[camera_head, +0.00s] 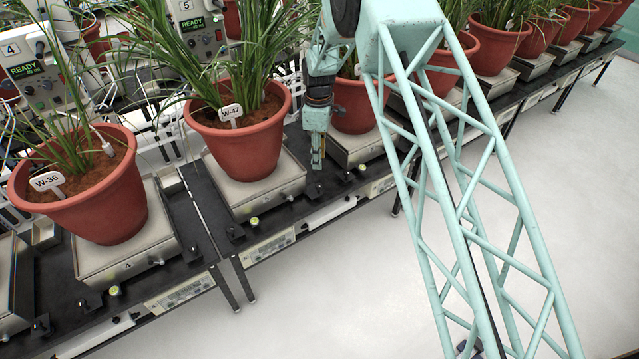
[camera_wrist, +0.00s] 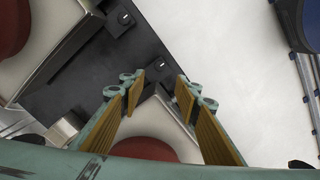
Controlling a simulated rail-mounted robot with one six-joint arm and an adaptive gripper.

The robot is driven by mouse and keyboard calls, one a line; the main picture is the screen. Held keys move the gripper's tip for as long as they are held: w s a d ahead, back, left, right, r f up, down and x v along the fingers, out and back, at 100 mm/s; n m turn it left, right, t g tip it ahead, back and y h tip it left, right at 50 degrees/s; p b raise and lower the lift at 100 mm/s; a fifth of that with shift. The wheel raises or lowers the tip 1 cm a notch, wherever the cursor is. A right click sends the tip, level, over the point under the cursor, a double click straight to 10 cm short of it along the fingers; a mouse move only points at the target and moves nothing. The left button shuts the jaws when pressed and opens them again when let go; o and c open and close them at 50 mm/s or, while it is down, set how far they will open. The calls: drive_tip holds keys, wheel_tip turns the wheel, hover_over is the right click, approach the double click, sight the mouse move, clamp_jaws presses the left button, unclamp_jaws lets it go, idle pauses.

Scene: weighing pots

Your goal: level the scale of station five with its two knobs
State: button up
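Station five's scale (camera_head: 262,188) is a light square plate marked 5 on the dark bench, with a red pot (camera_head: 245,140) tagged W-42 or W-47 on it. A small yellow-green round part (camera_head: 254,221) sits at its front edge. A dark knob-like part (camera_head: 290,198) shows near its front right corner. Black blocks stand at its front left (camera_head: 235,232) and front right (camera_head: 314,190). My gripper (camera_head: 317,163) points down above the bench, just right of this scale. In the wrist view its two padded fingers (camera_wrist: 158,90) are apart with nothing between them.
Station four's scale (camera_head: 125,255) with pot W-36 stands to the left; another potted scale (camera_head: 358,147) stands close on the right. Leaves overhang near my arm. Displays (camera_head: 268,247) line the bench's front edge.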

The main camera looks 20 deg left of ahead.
sight(319, 186)
drive_tip(key=shift+f, duration=0.1)
drive_tip(key=shift+f+b, duration=1.45)
drive_tip(key=shift+f, duration=5.35)
drive_tip(key=shift+c, duration=0.5)
drive_tip(key=c, duration=0.7)
